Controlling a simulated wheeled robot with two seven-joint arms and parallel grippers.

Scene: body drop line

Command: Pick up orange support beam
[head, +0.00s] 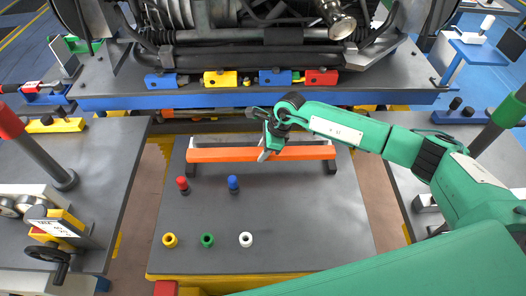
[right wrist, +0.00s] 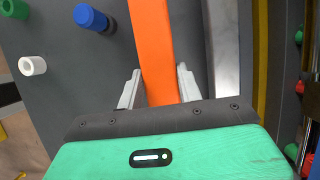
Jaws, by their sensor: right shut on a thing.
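The orange support beam (head: 220,155) lies left to right across the far part of a dark grey table (head: 300,230), resting on dark supports near its ends. My right gripper (head: 266,152) reaches down onto the beam right of its middle. In the right wrist view, its two pale fingers (right wrist: 158,92) stand on either side of the orange beam (right wrist: 153,45), shut on it. The stretch of beam under the gripper's palm is hidden. My left gripper is not in view.
A red peg (head: 182,184) and a blue peg (head: 233,183) stand in front of the beam. A grey bar (right wrist: 222,50) runs alongside the beam. An engine platform (head: 270,97) overhangs behind.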

